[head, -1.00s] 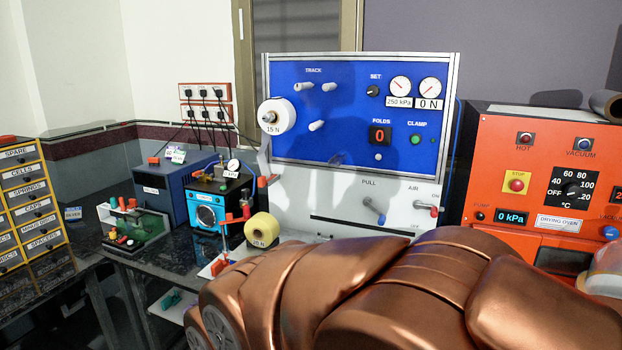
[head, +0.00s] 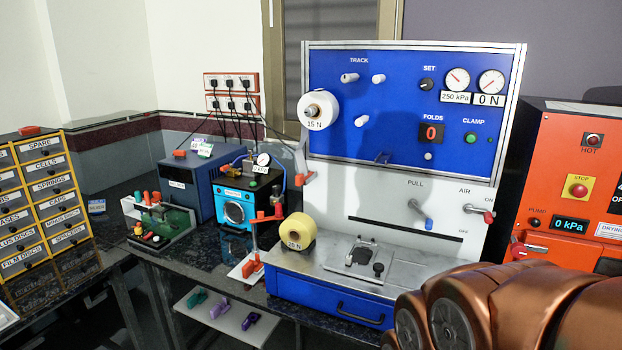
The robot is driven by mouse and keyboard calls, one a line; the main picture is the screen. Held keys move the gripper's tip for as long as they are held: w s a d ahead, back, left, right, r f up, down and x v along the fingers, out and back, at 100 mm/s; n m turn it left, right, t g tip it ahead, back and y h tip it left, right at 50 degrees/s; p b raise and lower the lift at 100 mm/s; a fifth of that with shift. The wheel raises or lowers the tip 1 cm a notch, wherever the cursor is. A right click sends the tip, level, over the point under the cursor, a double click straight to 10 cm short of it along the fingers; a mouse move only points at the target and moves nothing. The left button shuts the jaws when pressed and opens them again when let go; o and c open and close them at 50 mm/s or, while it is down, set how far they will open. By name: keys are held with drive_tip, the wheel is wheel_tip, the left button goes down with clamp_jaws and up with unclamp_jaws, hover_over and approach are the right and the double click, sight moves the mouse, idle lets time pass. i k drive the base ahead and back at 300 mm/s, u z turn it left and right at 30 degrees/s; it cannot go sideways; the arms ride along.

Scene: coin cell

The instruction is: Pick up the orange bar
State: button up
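Several small orange-red pieces are in the head view, and I cannot tell which one is the orange bar. One (head: 30,130) lies on top of the yellow drawer cabinet at the left. Another (head: 252,268) is low on the small stand beside the yellow roll. Others (head: 267,216) are higher on that stand, near the blue-fronted box. My copper-coloured arm fills the lower right corner, in front of the orange oven. My gripper is out of view.
The blue winding panel (head: 350,140) stands at the centre, with a steel-topped blue base (head: 325,302) below. The drying oven (head: 570,155) is at the right. A low shelf (head: 205,312) holds several small coloured pieces. The floor at lower left looks partly open.

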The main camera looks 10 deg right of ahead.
sight(299, 179)
drive_tip(key=u, duration=0.25)
drive_tip(key=i, duration=0.6)
drive_tip(key=u, duration=1.45)
